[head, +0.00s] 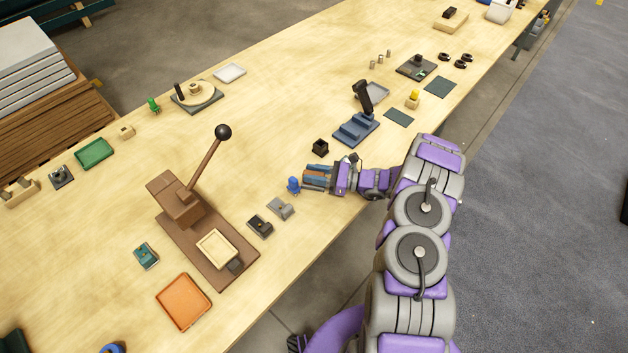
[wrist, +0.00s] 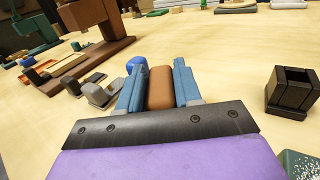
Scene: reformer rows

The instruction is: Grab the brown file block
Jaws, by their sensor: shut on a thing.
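The brown file block (wrist: 160,88) sits between the two blue fingers of my gripper (wrist: 158,82) in the wrist view. The fingers are shut on it, one on each side. In the head view my gripper (head: 316,177) is low over the near part of the wooden table, and the brown block (head: 315,175) shows as a thin strip between the fingers. Whether the block still touches the table cannot be told. A small blue object (head: 293,185) stands just beyond the fingertips, and it also shows in the wrist view (wrist: 135,64).
A black open box (head: 320,147) stands close to my gripper, on the right in the wrist view (wrist: 292,92). Grey (head: 281,208) and black (head: 260,227) small blocks lie left of the gripper. A brown lever press (head: 190,215) stands farther left. A blue stepped stand (head: 356,129) is behind.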

